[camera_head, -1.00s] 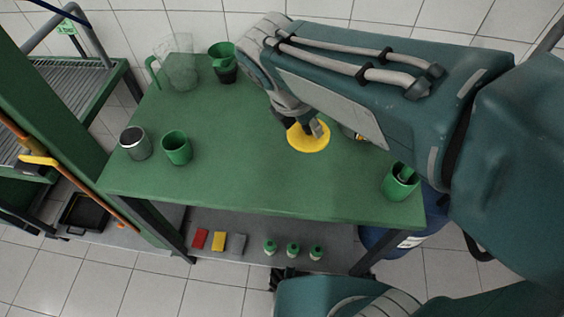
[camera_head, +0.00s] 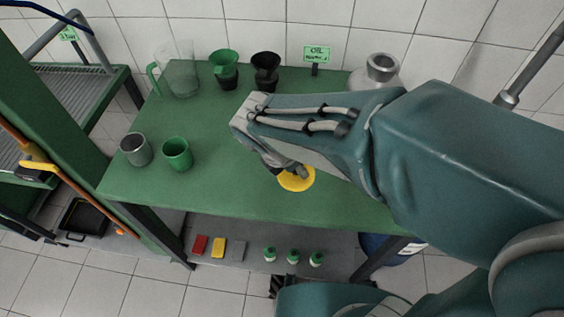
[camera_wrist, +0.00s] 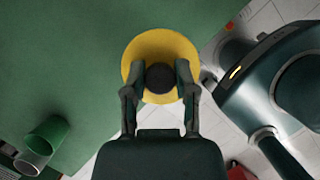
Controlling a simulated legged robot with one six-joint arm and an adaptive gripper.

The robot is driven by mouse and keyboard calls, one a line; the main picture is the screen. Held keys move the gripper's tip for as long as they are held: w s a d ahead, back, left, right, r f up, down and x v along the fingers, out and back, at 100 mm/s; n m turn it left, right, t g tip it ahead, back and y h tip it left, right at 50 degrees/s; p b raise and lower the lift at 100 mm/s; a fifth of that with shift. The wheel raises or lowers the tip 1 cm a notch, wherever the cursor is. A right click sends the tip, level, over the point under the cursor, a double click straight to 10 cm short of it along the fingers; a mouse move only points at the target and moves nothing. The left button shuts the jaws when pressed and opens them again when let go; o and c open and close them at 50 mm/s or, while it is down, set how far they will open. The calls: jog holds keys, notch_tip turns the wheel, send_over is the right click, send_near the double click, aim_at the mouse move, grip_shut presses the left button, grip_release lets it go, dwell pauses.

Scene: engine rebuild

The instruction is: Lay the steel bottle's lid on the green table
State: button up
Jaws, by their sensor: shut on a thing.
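The lid is a yellow disc (camera_head: 294,184) with a dark round knob, over the front middle of the green table (camera_head: 225,195). The lid also shows in the wrist view (camera_wrist: 160,42), with the green table (camera_wrist: 60,60) behind it. My gripper (camera_wrist: 160,76) is shut on the knob, one finger on each side. In the head view my gripper (camera_head: 302,173) is partly hidden by my arm. I cannot tell whether the disc touches the table or hangs just above it. The steel bottle (camera_head: 368,78) stands at the back right with its neck uncovered; my arm hides its lower part.
A grey cup (camera_head: 136,150) and a green cup (camera_head: 177,154) stand at the left. A clear jug (camera_head: 180,72), a green funnel (camera_head: 224,66), a black funnel (camera_head: 265,70) and a green sign (camera_head: 317,54) line the back. The table's middle left is clear.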

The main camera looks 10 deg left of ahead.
jog(key=w+a+f, duration=0.1)
jog(key=w+f, duration=0.1)
jog(key=w+a+f, duration=0.1)
jog(key=w+f, duration=0.1)
jog(key=w+a+f, duration=0.1)
jog(key=w+f, duration=0.2)
jog(key=shift+a, duration=0.35)
jog(key=shift+w+f, duration=0.1)
jog(key=shift+f, duration=1.65)
jog(key=shift+f, duration=0.1)
jog(key=o, duration=0.9)
jog(key=shift+o, duration=0.2)
jog(key=v, duration=1.2)
